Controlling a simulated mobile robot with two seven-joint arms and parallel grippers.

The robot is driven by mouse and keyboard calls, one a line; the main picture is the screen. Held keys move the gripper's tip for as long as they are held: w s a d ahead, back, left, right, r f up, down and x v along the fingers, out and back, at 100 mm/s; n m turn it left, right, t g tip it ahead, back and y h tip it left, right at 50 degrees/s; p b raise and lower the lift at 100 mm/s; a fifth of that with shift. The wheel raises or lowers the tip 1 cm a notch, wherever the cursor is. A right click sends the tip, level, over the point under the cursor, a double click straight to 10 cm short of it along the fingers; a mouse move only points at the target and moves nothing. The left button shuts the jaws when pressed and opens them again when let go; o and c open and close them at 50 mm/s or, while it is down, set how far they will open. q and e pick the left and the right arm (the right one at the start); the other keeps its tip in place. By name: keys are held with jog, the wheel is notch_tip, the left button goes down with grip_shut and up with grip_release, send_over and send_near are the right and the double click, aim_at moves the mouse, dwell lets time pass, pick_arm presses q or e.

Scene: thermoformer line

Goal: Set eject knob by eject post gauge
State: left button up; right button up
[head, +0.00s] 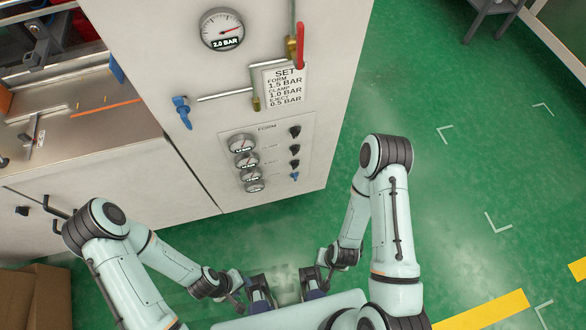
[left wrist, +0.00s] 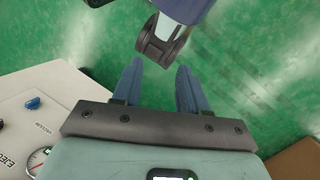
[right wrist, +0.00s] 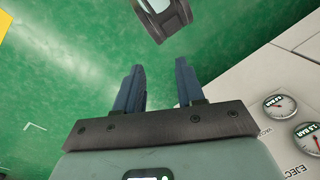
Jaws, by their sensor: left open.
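The white cabinet's panel (head: 262,165) has a column of several round gauges on its left and a column of knobs on its right. The upper knobs are black; the lowest knob (head: 295,176) is blue. The lowest gauge (head: 255,187) is too small to read. In the left wrist view, a blue knob (left wrist: 33,103) and a gauge (left wrist: 39,160) show near partly cut "EJEC" lettering. My left gripper (head: 261,294) is open and empty, below the panel and apart from it. My right gripper (head: 312,284) is open and empty beside it; its open fingers show in the right wrist view (right wrist: 158,88).
A card (head: 285,86) reads form 1.5, clamp 1.0, eject 0.5 bar. A large gauge (head: 222,30) shows 2.0 BAR. A red lever (head: 300,45) and blue valve handle (head: 182,111) stick out. Cardboard boxes (head: 40,297) stand lower left.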

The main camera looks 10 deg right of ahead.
jog(key=w+d+f+t+h+b, duration=0.2)
jog(key=d+f+b, duration=0.1)
jog(key=f+b, duration=0.15)
pick_arm(q)
jog(key=w+a+f+t+y+b, duration=0.1)
jog(key=w+a+f+b, duration=0.1)
jog(key=f+b, duration=0.7)
jog(key=w+a+f+t+b, duration=0.1)
jog(key=w+a+f+b, duration=0.15)
jog(key=f+b, duration=0.7)
pick_arm(e)
jog(key=n+t+y+p, duration=0.1)
jog(key=t+p, duration=0.3)
jog(key=t, duration=1.2)
send_near(296, 167)
jog(key=w+b, duration=0.1)
jog(key=w, duration=0.2)
jog(key=w+b, duration=0.2)
jog(key=w, duration=0.2)
jog(key=shift+w+r, duration=0.2)
jog(key=shift+r, duration=0.05)
pick_arm(q)
jog(key=s+a+f+n+g, duration=0.1)
jog(key=s+f+g, duration=0.1)
jog(key=s+f, duration=0.4)
jog(key=shift+s+f+g, duration=0.2)
jog(key=shift+f+g, duration=0.1)
jog(key=shift+f, duration=0.3)
pick_arm(e)
jog(key=shift+w, duration=0.6)
